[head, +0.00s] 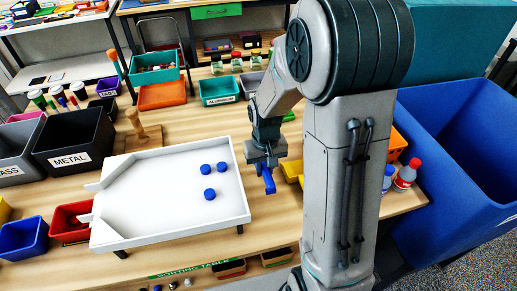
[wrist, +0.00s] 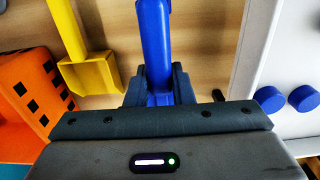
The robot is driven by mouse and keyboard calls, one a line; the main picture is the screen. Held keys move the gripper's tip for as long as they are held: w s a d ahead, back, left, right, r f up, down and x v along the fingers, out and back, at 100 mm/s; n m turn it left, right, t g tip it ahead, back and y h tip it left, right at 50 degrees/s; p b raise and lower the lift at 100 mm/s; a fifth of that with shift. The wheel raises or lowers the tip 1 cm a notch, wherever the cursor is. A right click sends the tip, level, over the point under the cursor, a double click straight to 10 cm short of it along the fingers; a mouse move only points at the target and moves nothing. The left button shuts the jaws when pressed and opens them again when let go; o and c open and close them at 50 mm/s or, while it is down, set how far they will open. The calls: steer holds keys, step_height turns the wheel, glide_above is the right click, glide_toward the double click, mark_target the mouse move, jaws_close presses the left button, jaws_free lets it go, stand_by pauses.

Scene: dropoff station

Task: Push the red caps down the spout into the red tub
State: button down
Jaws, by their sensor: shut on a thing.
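The white tray (head: 160,215) on the table holds three blue caps: one on the left (head: 205,170), one on the right (head: 222,167) and one in front (head: 209,194). I see no red caps on the tray floor. The tray's left end narrows to an opening beside the red tub (head: 66,226), whose inside is hard to make out. My gripper (head: 266,162) is shut on a blue tool (wrist: 155,45) by its handle, right of the tray and apart from the caps. Two blue caps also show at the right of the wrist view (wrist: 268,99).
A blue tub (head: 24,240) stands left of the red tub. A yellow tool (wrist: 95,72) and an orange holed crate (wrist: 38,100) lie near my gripper. The METAL bin (head: 73,150) and a wooden-handled tool (head: 137,125) stand behind the tray. Bottles (head: 405,176) stand at the right edge.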

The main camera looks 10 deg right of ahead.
steer(key=shift+w, duration=0.2)
steer(key=shift+f, duration=0.15)
steer(key=shift+s+f+b, duration=0.1)
steer(key=shift+f+b, duration=0.6)
step_height(320, 180, down, 6)
steer(key=b, duration=0.4)
steer(key=shift+r, duration=0.1)
steer(key=c, duration=1.2)
jaws_free()
steer(key=shift+o, duration=0.2)
